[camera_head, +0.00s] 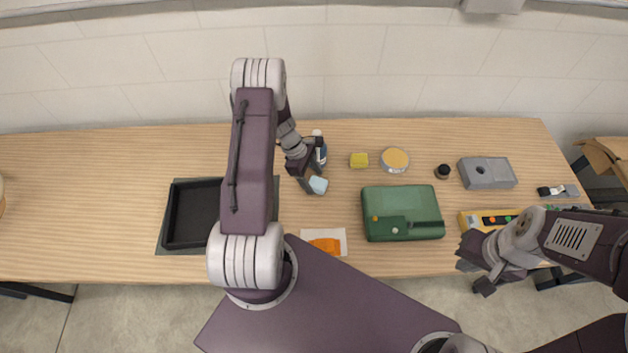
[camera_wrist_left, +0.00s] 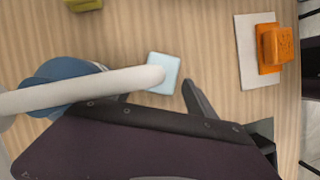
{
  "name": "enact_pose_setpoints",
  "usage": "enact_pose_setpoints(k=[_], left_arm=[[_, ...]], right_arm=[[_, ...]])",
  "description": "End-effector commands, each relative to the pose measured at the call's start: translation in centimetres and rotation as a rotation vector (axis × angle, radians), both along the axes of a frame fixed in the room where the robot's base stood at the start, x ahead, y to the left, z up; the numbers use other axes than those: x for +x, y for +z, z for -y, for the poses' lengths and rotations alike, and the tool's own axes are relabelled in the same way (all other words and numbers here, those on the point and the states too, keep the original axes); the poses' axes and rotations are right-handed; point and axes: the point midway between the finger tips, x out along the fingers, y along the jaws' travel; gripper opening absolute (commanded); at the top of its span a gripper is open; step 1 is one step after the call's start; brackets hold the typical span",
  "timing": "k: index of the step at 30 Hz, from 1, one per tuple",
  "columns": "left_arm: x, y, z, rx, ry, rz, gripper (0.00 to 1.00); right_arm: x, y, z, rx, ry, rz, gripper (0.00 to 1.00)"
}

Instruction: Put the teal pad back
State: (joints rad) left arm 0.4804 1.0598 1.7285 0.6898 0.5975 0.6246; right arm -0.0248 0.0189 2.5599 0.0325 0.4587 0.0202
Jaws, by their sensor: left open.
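The teal pad (camera_head: 318,185), a small pale blue square, lies on the table just beyond the tips of my left gripper (camera_head: 309,180). In the left wrist view the pad (camera_wrist_left: 170,66) shows between the finger directions, with its near left part covered by a white tube-like shape. My left gripper (camera_wrist_left: 155,92) is open and empty, its fingers apart and short of the pad in the picture. My right gripper (camera_head: 477,277) hangs near the table's front edge at the right; its opening is unclear.
A blue and white bottle (camera_head: 319,147) stands close behind my left gripper. A black tray (camera_head: 168,241) lies left, partly behind my arm. An orange block (camera_head: 325,245) on a white card and a green case (camera_head: 403,213) lie nearby. A yellow block (camera_head: 359,160) and round tin (camera_head: 395,160) are farther back.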

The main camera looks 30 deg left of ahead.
Motion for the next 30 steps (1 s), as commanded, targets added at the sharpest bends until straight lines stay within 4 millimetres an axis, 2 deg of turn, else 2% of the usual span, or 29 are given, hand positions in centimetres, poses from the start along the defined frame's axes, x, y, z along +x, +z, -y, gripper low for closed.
enact_pose_setpoints(k=[9,15,20,30], left_arm=[[-0.3,6.1,-2.6,0.003,0.002,0.005,0.66],[-0.5,9.0,-3.7,0.003,0.002,0.003,0.66],[-0.6,9.8,-4.0,0.002,0.001,0.002,0.66],[-0.6,9.8,-4.0,0.001,0.000,0.001,0.66]], right_arm=[[0.0,-1.0,0.0,0.000,0.000,0.000,0.00],[0.0,-1.3,0.0,0.000,0.000,0.000,0.00],[0.0,-1.4,0.0,0.000,0.000,0.000,0.00],[0.0,-1.3,0.0,0.000,0.000,0.000,0.00]])
